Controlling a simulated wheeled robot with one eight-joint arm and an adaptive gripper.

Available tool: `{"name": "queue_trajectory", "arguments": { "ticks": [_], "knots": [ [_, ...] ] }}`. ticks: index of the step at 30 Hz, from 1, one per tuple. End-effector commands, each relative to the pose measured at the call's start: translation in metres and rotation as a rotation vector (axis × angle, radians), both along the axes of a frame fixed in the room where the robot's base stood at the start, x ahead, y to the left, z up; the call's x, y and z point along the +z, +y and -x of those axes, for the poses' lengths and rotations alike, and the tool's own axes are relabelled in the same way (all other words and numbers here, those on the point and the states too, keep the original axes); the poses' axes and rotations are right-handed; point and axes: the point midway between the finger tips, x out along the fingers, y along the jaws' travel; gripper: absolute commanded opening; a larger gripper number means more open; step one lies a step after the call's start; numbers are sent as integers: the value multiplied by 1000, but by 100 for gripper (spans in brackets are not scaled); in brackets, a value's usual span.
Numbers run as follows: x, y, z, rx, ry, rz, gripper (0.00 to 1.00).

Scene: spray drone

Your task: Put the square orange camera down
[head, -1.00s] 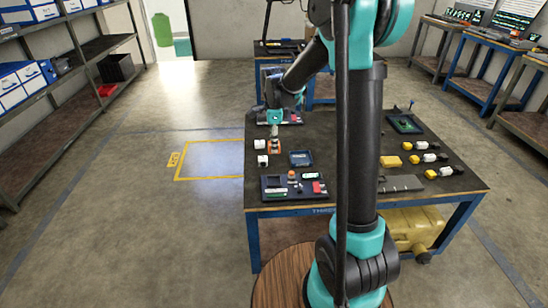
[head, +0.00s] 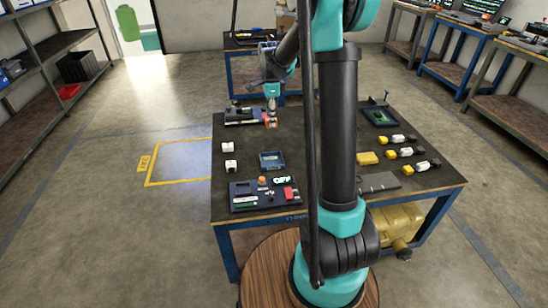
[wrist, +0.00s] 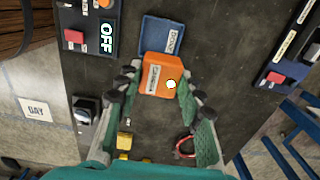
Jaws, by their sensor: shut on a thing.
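The square orange camera (wrist: 160,74) is between the fingers of my gripper (wrist: 158,86) in the wrist view. My gripper is shut on it. A pale label and a round white spot show on the camera. In the head view the orange camera (head: 271,122) hangs under my gripper (head: 271,110), toward the left back of the table (head: 300,150). I cannot tell how far it is above the tabletop. A small blue tray (head: 271,161) is closer to me on the table. In the wrist view the blue tray (wrist: 168,32) shows just beyond the camera, with a label inside.
A dark device (head: 246,116) stands at the table's back left. Two white blocks (head: 231,166) are at the left edge. A control panel with an OFF label (head: 265,194) lies in front. Yellow-tipped parts (head: 405,153) and a yellow block (head: 367,158) are at the right.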

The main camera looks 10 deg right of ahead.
Motion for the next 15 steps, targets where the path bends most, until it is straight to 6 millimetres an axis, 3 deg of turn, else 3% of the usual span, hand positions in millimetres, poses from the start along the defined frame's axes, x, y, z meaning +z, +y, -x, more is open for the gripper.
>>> {"name": "queue_trajectory", "arguments": {
  "ticks": [15],
  "knots": [
    [-117, -1, -1, 0, 0, 0, 7]
  ]
}}
